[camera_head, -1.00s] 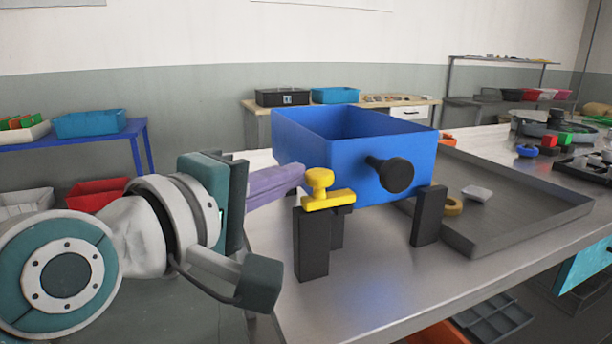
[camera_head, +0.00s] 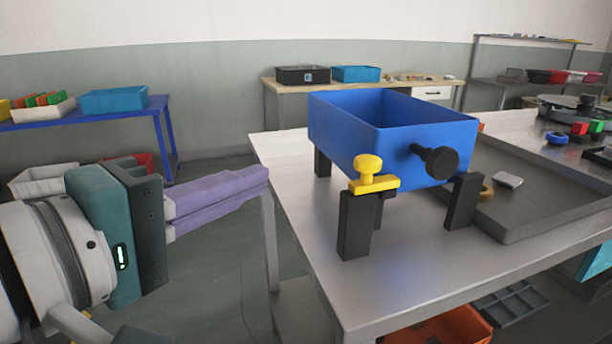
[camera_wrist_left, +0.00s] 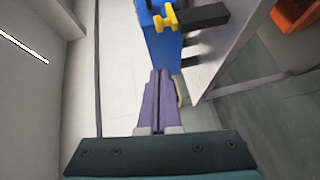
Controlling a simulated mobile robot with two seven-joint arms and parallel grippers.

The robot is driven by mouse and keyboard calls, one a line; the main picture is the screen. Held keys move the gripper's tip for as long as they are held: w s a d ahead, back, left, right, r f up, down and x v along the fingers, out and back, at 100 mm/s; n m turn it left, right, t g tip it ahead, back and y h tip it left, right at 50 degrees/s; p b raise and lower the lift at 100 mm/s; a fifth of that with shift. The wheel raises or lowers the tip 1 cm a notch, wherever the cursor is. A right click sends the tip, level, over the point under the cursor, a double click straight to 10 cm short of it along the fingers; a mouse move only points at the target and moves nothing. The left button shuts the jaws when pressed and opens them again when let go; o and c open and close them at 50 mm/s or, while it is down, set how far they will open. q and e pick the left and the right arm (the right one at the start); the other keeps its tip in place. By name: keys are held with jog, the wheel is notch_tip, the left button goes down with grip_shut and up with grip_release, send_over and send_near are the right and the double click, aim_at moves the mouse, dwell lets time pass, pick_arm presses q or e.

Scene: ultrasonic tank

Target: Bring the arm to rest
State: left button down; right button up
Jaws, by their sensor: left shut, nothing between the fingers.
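My left gripper (camera_head: 262,178) comes in from the left in the head view, its purple fingers shut together and empty. It is off the table's left edge, over the floor, apart from the blue tank. In the left wrist view the closed fingers (camera_wrist_left: 160,75) point toward the tank (camera_wrist_left: 163,45). The blue tank (camera_head: 430,145) stands on black legs on the metal table (camera_head: 300,215). A yellow valve handle (camera_head: 372,178) and a black knob (camera_head: 440,162) are on its near side. My right gripper is not in view.
A grey tray (camera_head: 520,220) with a small white piece (camera_head: 508,180) lies right of the tank. A blue table (camera_head: 160,125) with bins stands at the back left. An orange bin (camera_head: 445,328) is below the metal table. The floor between the tables is clear.

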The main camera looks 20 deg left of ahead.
pick_arm(q)
jog(key=shift+s+a+r, duration=0.1)
jog(key=shift+s, duration=0.25)
jog(key=s+a+m+g+y+p, duration=0.2)
jog(key=s+m+g+y+p, duration=0.1)
jog(key=s+m+g+p, duration=0.55)
jog(key=s+a+m+g+y+p, duration=0.2)
jog(key=s+a+m+g+p, duration=0.15)
jog(key=s+m+p, duration=0.55)
notch_tip(320, 180, up, 36)
jog(key=s+d+n+p, duration=0.1)
jog(key=n+p, duration=0.1)
jog(key=p, duration=3.1)
jog(key=shift+n, duration=0.35)
